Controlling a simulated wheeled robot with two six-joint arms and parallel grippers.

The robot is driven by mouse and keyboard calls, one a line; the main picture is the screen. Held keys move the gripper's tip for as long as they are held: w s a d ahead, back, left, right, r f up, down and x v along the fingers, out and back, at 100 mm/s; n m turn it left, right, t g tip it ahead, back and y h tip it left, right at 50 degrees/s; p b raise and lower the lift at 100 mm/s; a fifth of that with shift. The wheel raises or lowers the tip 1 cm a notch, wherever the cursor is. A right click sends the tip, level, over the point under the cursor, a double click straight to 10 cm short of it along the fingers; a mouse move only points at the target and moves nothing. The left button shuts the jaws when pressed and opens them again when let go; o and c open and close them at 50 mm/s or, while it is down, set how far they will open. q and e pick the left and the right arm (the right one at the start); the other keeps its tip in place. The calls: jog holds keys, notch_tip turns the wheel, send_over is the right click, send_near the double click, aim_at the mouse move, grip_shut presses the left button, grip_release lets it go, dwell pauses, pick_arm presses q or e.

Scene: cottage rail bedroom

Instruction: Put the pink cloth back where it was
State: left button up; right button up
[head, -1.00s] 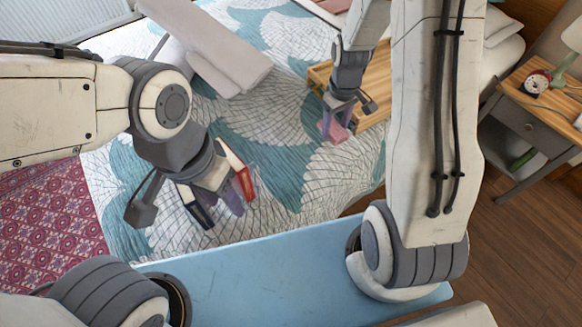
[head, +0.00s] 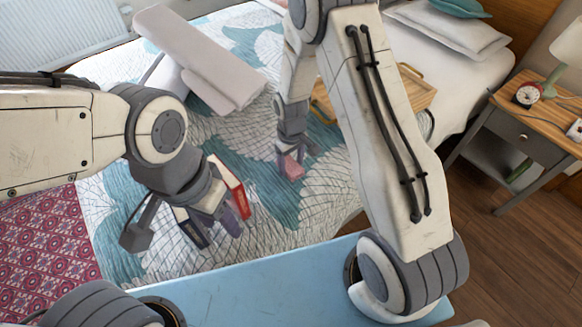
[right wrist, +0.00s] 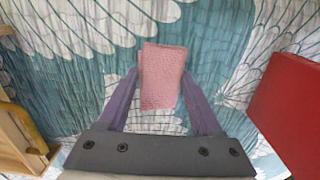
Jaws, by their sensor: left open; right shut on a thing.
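The pink cloth (head: 292,167) is a small folded piece held in my right gripper (head: 290,155) over the patterned bedspread. In the right wrist view the cloth (right wrist: 162,78) sits between the two purple fingers of my right gripper (right wrist: 164,100), which are shut on it. I cannot tell how high it is above the bed. My left gripper (head: 230,222) is open, pointing down by a red book (head: 230,183) and a dark blue book (head: 190,231). Its fingers partly hide the books.
A wooden tray (head: 412,92) stands on the bed, partly behind my right arm; its edge shows in the right wrist view (right wrist: 18,145). A nightstand (head: 535,115) stands at right.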

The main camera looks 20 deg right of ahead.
jog(key=shift+f, duration=1.2)
jog(key=shift+f, duration=0.1)
jog(key=o, duration=1.3)
